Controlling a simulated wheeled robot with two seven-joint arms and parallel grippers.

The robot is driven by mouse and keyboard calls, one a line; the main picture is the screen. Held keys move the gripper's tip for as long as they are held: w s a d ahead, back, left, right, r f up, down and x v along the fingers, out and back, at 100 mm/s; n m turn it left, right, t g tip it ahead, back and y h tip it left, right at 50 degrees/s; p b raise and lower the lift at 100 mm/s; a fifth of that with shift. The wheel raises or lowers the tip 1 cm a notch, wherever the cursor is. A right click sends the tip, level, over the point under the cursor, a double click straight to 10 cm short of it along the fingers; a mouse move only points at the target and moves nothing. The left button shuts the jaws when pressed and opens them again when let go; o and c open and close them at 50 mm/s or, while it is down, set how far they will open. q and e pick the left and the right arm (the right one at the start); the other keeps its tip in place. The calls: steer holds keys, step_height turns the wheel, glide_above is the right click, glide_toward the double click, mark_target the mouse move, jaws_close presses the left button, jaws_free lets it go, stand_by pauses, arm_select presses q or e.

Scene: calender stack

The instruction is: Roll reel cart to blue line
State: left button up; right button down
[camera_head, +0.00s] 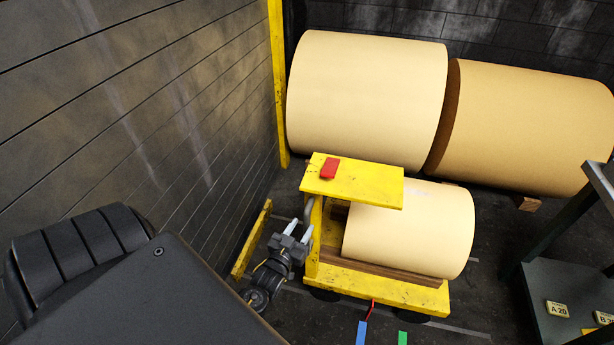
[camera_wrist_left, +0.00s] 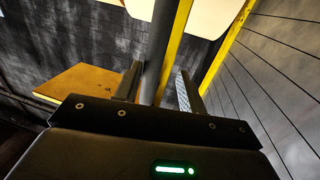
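The yellow reel cart (camera_head: 390,290) stands on the dark floor and carries a cream paper reel (camera_head: 410,230) under its yellow top plate (camera_head: 370,184). A thin red pointer (camera_head: 370,310) hangs at its front edge. A short blue line (camera_head: 361,333) marks the floor just in front of the cart, close to the pointer. My left gripper (camera_head: 301,232) is at the cart's left side, by its grey handle. In the left wrist view the fingers (camera_wrist_left: 158,88) stand apart on either side of the grey handle bar (camera_wrist_left: 160,50), with a gap visible. My right gripper is out of view.
A green floor mark (camera_head: 402,338) lies right of the blue line. Two big reels (camera_head: 365,100) (camera_head: 530,125) lie behind the cart. A dark wall (camera_head: 130,110) runs along the left. A grey stand (camera_head: 560,290) with labelled plates is at right.

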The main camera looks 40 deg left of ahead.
arm_select(q)
steer(key=d+b+v, duration=0.1)
steer(key=v, duration=0.7)
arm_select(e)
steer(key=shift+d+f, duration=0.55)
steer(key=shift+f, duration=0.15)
arm_select(q)
steer(key=s+d+f+m+g+h, duration=0.25)
steer(key=s+f+g, duration=0.35)
steer(key=f, duration=0.8)
steer(key=s+d+f+m+g+h, duration=0.1)
steer(key=s+d+f+g, duration=0.2)
steer(key=s+f, duration=0.8)
steer(key=s+d+f+m+g, duration=0.1)
steer(key=s+f+g, duration=0.6)
steer(key=s+f, duration=0.8)
steer(key=shift+d+m+h, duration=0.35)
steer(key=shift+d+h, duration=0.05)
steer(key=shift+h, duration=0.05)
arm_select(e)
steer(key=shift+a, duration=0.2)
